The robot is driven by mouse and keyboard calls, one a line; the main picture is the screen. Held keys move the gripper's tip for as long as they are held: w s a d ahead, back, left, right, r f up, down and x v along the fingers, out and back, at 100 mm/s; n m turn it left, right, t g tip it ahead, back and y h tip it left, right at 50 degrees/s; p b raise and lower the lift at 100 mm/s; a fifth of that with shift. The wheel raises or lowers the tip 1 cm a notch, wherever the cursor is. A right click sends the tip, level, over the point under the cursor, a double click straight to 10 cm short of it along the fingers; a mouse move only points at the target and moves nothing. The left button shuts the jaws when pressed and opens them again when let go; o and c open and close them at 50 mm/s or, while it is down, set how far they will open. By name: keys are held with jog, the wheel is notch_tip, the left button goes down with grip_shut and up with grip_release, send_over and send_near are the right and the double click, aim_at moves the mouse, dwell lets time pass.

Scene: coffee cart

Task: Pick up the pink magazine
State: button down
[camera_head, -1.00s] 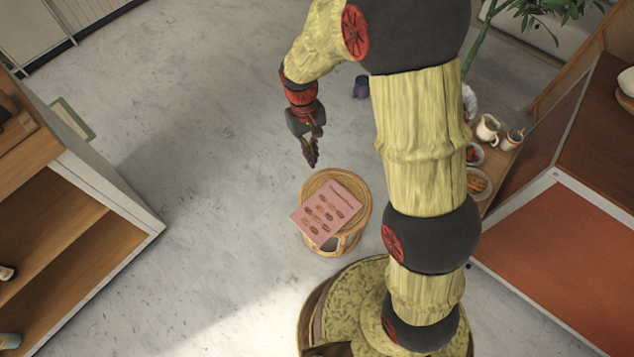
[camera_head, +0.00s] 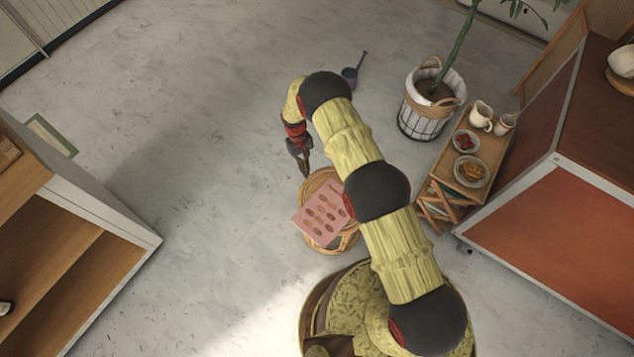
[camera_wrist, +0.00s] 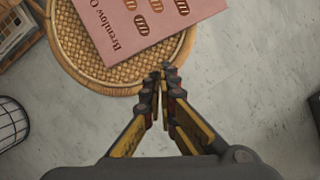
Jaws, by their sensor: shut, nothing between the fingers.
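The pink magazine (camera_head: 320,213) lies flat on a round wicker stool (camera_head: 312,182), with one corner reaching past the stool's left edge. Part of its right side is hidden behind my arm in the head view. In the wrist view the magazine (camera_wrist: 135,22) shows brown oval pictures and dark lettering, on the woven stool top (camera_wrist: 75,50). My gripper (camera_head: 306,174) is shut and empty, pointing down near the stool's far edge. In the wrist view its fingertips (camera_wrist: 164,70) meet beside the stool's rim, a little apart from the magazine in the picture.
A potted plant in a white basket (camera_head: 424,118) and a small wooden cart (camera_head: 480,145) with plates and jugs stand to the right. Open shelving (camera_head: 100,215) stands left; floor between is clear.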

aim_at(317, 199)
jog(key=shift+t, duration=0.4)
jog(key=f+b, duration=0.1)
jog(key=f, duration=0.2)
jog(key=f+b, duration=0.1)
jog(key=f, duration=0.2)
jog(key=w+f+b, duration=0.1)
jog(key=f, duration=0.2)
jog(key=shift+d+b, duration=0.25)
jog(key=shift+b, duration=0.05)
jog(key=s, duration=0.1)
jog(key=s+d, duration=0.1)
jog(key=s, duration=0.1)
jog(key=shift+r, duration=0.2)
jog(key=shift+s+d+b, duration=0.25)
jog(key=shift+s+b, duration=0.05)
jog(key=shift+s, duration=0.1)
jog(key=s, duration=0.1)
jog(key=s+d+p, duration=0.1)
jog(key=s, duration=0.1)
jog(key=s+p, duration=0.1)
jog(key=shift+s+d+r, duration=0.15)
jog(key=shift+s+d, duration=0.15)
jog(key=shift+d, duration=0.1)
jog(key=shift+s, duration=0.25)
jog(key=shift+w, duration=0.1)
